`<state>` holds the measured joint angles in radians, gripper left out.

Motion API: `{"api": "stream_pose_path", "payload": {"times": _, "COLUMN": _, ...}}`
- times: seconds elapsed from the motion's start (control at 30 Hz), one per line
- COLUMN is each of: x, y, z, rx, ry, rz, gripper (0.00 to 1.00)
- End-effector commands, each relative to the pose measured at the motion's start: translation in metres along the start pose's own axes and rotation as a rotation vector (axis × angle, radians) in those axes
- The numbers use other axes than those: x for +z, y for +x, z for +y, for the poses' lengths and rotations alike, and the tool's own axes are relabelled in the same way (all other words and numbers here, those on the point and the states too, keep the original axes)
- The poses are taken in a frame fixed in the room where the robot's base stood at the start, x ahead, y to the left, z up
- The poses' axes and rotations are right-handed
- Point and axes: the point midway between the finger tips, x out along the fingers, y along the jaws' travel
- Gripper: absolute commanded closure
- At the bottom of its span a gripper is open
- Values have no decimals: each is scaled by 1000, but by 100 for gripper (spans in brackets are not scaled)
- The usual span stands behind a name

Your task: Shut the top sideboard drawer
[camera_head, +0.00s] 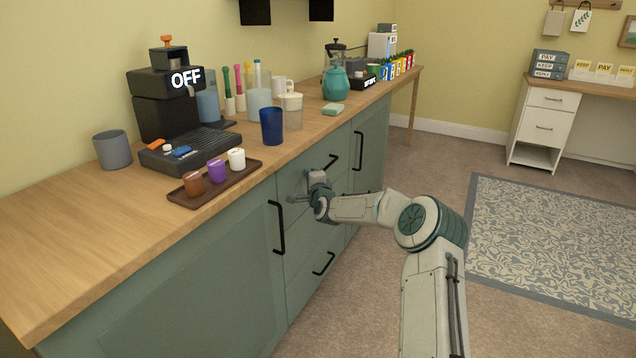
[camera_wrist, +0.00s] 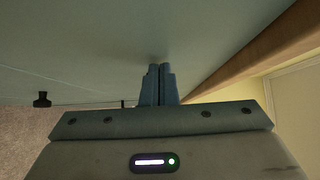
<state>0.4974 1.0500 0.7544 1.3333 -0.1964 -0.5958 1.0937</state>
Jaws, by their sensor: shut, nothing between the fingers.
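The green sideboard (camera_head: 200,268) has a column of drawers beside its left door. The top drawer (camera_head: 294,176) is just under the wooden top, with a black bar handle (camera_head: 331,163). Its front looks about level with the neighbouring fronts; I see no clear gap, though my gripper covers part of it. My gripper (camera_head: 295,199) is at the drawer front, left of and below that handle. In the wrist view its two fingers (camera_wrist: 159,70) are together and empty, pointing at a plain green front (camera_wrist: 110,45). The tips are at or very near this surface; contact is unclear.
A lower drawer handle (camera_head: 323,264) and door handle (camera_head: 277,228) stick out. The carpet in front is clear.

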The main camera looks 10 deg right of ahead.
Motion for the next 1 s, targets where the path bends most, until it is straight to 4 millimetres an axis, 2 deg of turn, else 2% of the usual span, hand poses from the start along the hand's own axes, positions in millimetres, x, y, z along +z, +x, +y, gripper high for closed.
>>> {"api": "stream_pose_path", "payload": {"times": 0.07, "x": 3, "y": -3, "z": 2, "rx": 0, "ry": 1, "rz": -12, "gripper": 100}}
{"api": "stream_pose_path", "payload": {"times": 0.27, "x": -21, "y": -23, "z": 3, "rx": -1, "ry": -1, "rz": -11, "gripper": 100}}
{"api": "stream_pose_path", "payload": {"times": 0.3, "x": -19, "y": -28, "z": -2, "rx": 1, "ry": 0, "rz": -13, "gripper": 100}}
{"api": "stream_pose_path", "payload": {"times": 0.7, "x": -25, "y": -90, "z": -2, "rx": 2, "ry": 0, "rz": -5, "gripper": 100}}
{"api": "stream_pose_path", "payload": {"times": 1.0, "x": -23, "y": -117, "z": -1, "rx": 1, "ry": -1, "rz": -8, "gripper": 100}}
